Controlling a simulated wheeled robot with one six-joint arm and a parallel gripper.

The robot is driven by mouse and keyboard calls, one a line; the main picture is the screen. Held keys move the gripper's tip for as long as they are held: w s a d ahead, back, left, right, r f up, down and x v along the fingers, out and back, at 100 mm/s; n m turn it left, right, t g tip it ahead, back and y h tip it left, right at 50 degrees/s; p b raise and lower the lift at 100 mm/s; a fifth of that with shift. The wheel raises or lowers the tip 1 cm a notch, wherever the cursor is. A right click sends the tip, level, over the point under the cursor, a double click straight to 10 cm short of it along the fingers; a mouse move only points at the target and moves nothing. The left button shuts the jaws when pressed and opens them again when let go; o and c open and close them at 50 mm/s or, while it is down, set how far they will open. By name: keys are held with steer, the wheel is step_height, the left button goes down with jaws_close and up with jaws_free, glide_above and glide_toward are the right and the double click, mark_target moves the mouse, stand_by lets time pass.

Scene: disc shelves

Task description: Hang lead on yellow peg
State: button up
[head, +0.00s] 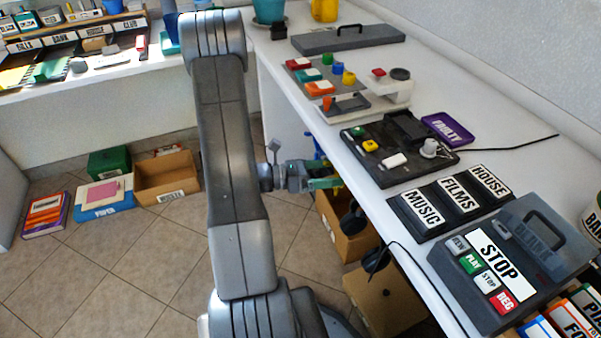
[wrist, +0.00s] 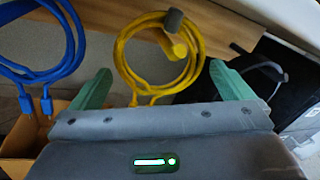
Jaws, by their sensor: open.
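A yellow lead (wrist: 122,62) hangs in a coil in the middle of the wrist view, its plugs at the bottom. A short yellow peg (wrist: 179,48) and a grey round piece (wrist: 173,20) stand at the coil's upper right. The coil's top runs close by them; I cannot tell whether it loops around the peg. A blue lead (wrist: 72,45) hangs coiled at the left. My gripper (wrist: 160,70) is open, its green fingers apart with the yellow coil between and beyond them. In the head view my gripper (head: 328,183) is by the bench's front edge.
A wooden rail (wrist: 105,22) runs behind the leads. Cardboard boxes (head: 350,240) stand below the bench, with black headphones (head: 354,220) hanging nearby. The bench top (head: 300,110) holds a black tray (head: 385,160) and recorders. The tiled floor at left is mostly free.

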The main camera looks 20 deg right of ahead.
steer(key=w+a+p, duration=0.2)
steer(key=a, duration=1.1)
steer(key=shift+w, duration=0.2)
steer(key=shift+d, duration=0.15)
steer(key=s+d+b, duration=0.2)
steer(key=d, duration=1.1)
steer(key=shift+s+d, duration=0.25)
steer(key=shift+s, duration=0.05)
steer(key=shift+a, duration=0.1)
steer(key=w+a+p, duration=0.3)
steer(key=a, duration=1)
steer(key=s+d+b, duration=0.3)
steer(key=d, duration=1)
steer(key=a+r+p, duration=0.1)
steer(key=a, duration=0.9)
steer(key=shift+s+a+r+p, duration=0.25)
steer(key=shift+s+a+p, duration=0.1)
steer(key=shift+s+p, duration=0.05)
